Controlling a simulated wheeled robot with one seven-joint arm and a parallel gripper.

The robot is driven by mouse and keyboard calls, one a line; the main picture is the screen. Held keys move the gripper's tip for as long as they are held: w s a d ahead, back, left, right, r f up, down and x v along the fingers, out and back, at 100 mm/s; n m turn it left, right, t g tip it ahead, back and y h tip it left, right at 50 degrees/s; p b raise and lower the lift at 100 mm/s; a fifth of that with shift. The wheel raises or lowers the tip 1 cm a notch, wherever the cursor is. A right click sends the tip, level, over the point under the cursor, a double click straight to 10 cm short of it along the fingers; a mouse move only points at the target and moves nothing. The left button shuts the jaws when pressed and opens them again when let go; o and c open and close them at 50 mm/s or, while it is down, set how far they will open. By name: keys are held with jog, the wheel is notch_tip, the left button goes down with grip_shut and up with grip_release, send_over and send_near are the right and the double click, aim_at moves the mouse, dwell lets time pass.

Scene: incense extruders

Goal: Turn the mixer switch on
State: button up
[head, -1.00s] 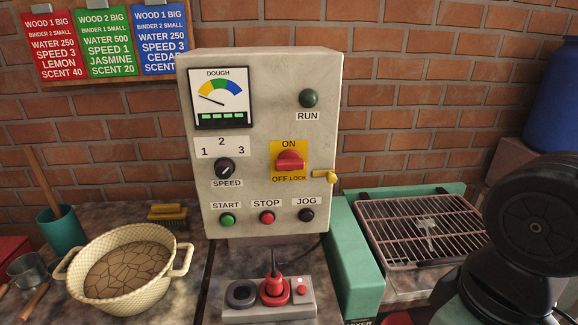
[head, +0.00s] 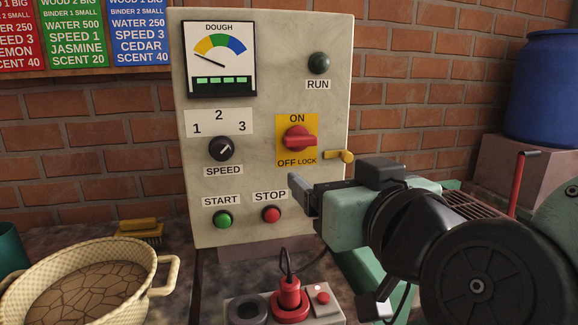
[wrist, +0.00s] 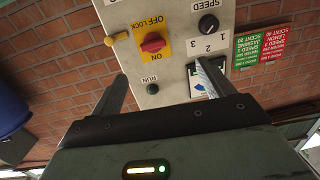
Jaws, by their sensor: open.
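The red rotary switch (head: 299,138) sits on a yellow ON/OFF plate (head: 284,123) on the grey control panel (head: 268,60). Its handle lies roughly level, between ON above and OFF below. A brass lock piece (head: 340,156) is at the plate's lower right. My gripper (head: 327,245) is open and empty, below and to the right of the switch, and hides the JOG button. The wrist view is upside down; the red switch (wrist: 153,42) shows there beyond the open gripper (wrist: 160,85), with a gap between.
The panel also has a speed knob (head: 221,149), a START button (head: 223,219), a STOP button (head: 271,214) and a dark RUN lamp (head: 319,64). A small control box (head: 328,312) with a red plug stands below. A dough pot (head: 80,290) is at left, a blue barrel (head: 545,90) at right.

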jog(key=t, duration=0.1)
jog(key=p, duration=0.9)
send_near(302, 141)
jog(key=shift+m+h, duration=0.4)
jog(key=x, duration=0.9)
jog(key=shift+w+a+r, duration=0.1)
jog(key=shift+w+a, duration=0.1)
jog(key=shift+a, duration=0.05)
jog(key=c, duration=1)
